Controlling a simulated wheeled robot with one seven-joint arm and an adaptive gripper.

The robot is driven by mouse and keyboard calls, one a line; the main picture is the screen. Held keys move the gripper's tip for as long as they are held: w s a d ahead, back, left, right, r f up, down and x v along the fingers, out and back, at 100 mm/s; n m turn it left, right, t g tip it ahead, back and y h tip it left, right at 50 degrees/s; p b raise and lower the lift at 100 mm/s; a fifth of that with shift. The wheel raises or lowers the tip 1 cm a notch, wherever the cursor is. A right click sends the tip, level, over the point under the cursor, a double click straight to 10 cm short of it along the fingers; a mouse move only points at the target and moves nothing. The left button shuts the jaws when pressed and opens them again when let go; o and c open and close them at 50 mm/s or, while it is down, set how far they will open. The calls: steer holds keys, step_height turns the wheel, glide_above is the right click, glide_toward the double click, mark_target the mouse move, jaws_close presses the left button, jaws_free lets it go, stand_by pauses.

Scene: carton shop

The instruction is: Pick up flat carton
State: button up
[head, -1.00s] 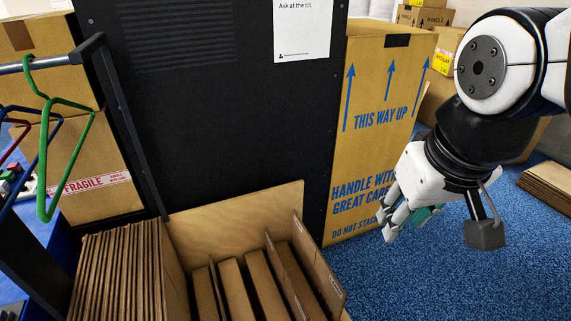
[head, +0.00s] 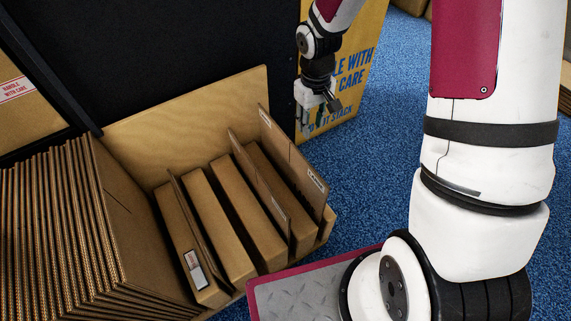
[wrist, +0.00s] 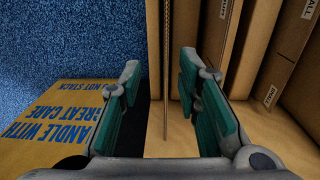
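A wooden bin (head: 160,130) holds several upright brown cartons. A thin flat carton (head: 288,150) stands at its right side, with a white label near its front end. My gripper (head: 318,112) is above and behind the bin's back right corner in the head view. In the wrist view my gripper (wrist: 165,100) is open, with its teal pads apart. A thin upright brown sheet edge (wrist: 166,60) lies between the pads, with visible room on both sides. Whether either pad touches it cannot be told.
A stack of flat cardboard (head: 45,220) stands at the left of the bin. A dark panel (head: 170,60) rises behind the bin. A tall printed box (head: 355,75) stands behind my gripper on the right. Blue carpet (head: 390,150) is clear right of the bin.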

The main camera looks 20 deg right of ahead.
mark_target(303, 157)
steer(key=shift+w+a+f+b, duration=0.2)
steer(key=shift+f+b, duration=0.65)
steer(key=shift+f, duration=2.25)
steer(key=shift+w+a+f+b, duration=0.2)
steer(key=shift+f+b, duration=0.6)
steer(key=shift+f, duration=2.35)
steer(key=shift+w+a+f+b, duration=0.2)
steer(key=shift+f+b, duration=0.65)
steer(key=shift+f, duration=2.25)
steer(key=shift+d, duration=0.1)
steer(key=shift+c, duration=0.2)
steer(key=shift+r, duration=0.1)
jaws_close()
